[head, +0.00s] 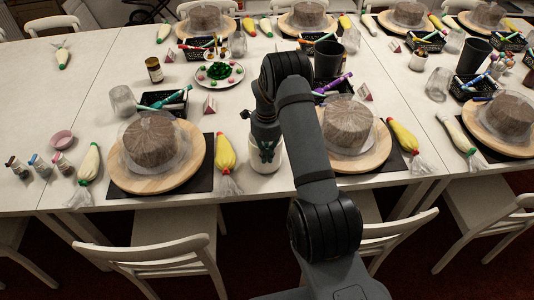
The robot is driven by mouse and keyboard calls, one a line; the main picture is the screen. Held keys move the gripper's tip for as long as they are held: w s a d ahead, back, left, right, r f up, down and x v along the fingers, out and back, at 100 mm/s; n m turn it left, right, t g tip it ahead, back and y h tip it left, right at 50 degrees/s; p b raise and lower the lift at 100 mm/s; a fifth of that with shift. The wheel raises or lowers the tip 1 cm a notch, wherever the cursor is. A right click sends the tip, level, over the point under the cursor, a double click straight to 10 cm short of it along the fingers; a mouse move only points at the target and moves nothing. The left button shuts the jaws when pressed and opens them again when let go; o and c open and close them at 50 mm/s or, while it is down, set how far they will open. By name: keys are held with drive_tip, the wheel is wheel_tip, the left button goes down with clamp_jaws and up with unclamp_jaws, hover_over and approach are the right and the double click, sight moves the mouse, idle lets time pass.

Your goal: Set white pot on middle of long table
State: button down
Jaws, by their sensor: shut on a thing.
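The white pot (263,164), a pale vessel with a dark green shape on its front, is between the two near cake turntables at the long table's near side. My gripper (265,142) points down over it and is shut on it, its fingers at the pot's upper part. My arm and gripper hide the pot's top. I cannot tell whether the pot's base touches the table. The long white table (98,110) stretches across the view; its middle holds a plate of decorations (220,74) and other items.
A wrapped cake on a wooden turntable (192,173) stands left of the pot, another (377,155) right. Piping bags (226,160), a clear glass (122,101), marker baskets (165,104), a black cup (328,60) and a brown jar (154,70) crowd around. Bare table lies at the left.

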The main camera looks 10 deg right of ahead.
drive_tip(key=shift+f+b, duration=0.2)
drive_tip(key=shift+b, duration=0.15)
drive_tip(key=c, duration=2)
unclamp_jaws()
drive_tip(key=shift+r, duration=0.1)
drive_tip(key=shift+o, duration=0.5)
wheel_tip(320, 180, up, 12)
drive_tip(key=b, duration=0.1)
drive_tip(key=shift+s+r, duration=0.15)
